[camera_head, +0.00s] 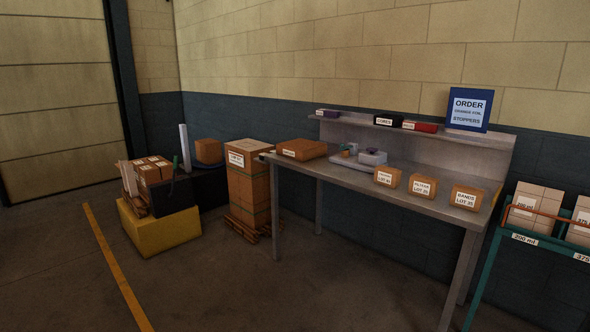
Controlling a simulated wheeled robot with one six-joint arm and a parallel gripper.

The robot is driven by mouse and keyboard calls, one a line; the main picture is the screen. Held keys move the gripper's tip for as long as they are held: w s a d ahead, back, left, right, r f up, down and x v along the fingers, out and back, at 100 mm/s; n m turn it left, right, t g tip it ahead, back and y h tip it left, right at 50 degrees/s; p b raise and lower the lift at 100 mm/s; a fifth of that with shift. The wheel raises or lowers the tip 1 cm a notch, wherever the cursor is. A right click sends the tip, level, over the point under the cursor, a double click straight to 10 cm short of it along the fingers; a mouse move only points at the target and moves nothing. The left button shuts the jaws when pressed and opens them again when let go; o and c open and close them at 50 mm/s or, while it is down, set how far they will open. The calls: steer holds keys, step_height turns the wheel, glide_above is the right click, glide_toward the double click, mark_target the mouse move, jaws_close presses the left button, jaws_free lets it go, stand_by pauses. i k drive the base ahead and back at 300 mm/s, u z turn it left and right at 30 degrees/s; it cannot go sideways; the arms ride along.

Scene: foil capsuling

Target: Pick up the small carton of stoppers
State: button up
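Three small brown cartons stand in a row on the right half of the grey metal workbench (350,180). The left carton (387,177) has a white label too small to read surely. The middle carton (422,185) has a label that I cannot read surely. The right carton (467,197) appears labelled "BANDS". I cannot tell which carton holds stoppers. My gripper is not in view.
A flat brown box (301,149) and a grey-white device (372,158) sit further left on the bench. Small boxes (389,120) line its shelf. A tall carton stack (248,184) and a yellow platform (158,228) stand left. A green rack (545,240) stands right. The front floor is clear.

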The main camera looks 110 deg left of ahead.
mark_target(385, 176)
steer(key=u, duration=3.55)
steer(key=i, duration=1.25)
steer(key=u, duration=0.65)
steer(key=i, duration=1.4)
steer(key=z, duration=0.65)
steer(key=i, duration=0.95)
steer(key=z, duration=1.05)
steer(key=i, duration=0.55)
steer(key=z, duration=0.4)
